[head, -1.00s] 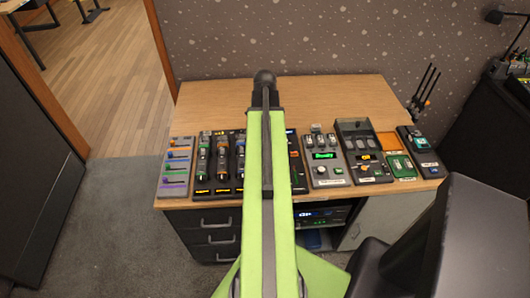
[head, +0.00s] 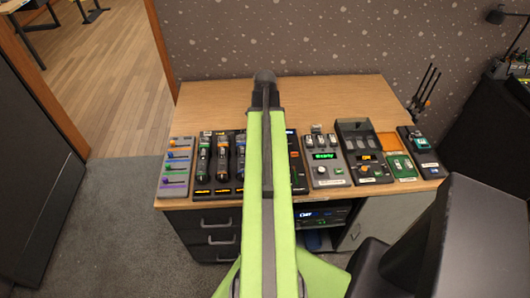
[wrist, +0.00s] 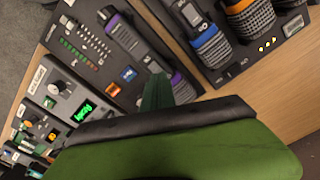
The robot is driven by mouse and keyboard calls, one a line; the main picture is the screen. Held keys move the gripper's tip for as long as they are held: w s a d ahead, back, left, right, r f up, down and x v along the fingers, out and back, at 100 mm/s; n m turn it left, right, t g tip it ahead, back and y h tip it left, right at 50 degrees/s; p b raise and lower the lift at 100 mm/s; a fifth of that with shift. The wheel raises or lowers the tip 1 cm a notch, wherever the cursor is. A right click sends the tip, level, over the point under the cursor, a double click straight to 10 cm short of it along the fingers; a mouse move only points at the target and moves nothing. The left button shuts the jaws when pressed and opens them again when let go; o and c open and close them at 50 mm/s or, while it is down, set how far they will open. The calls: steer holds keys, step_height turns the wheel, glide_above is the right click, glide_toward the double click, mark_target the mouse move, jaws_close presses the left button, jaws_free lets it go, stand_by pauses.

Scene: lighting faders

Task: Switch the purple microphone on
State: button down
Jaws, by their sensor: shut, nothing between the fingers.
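A dark handheld unit with purple bands (wrist: 124,36) lies on a dark panel in the wrist view. It looks like the purple microphone. Its lower part runs toward my gripper (wrist: 157,92), whose dark green tip shows beside or over its lower end. I cannot tell whether they touch, and no switch on the unit can be made out. My gripper is shut and empty. In the head view my green arm covers the middle of the row of panels, and the purple microphone cannot be made out there.
A panel beside it holds units with blue (wrist: 208,37) and orange bands. On the other side is a device with a lit green display (wrist: 83,110). In the head view, several panels line the desk's (head: 340,100) front edge; the desk behind them is bare.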

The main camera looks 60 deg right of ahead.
steer(key=shift+f+b, duration=0.85)
stand_by(0.7)
steer(key=shift+r, duration=0.1)
step_height(320, 180, up, 7)
steer(key=p, duration=0.7)
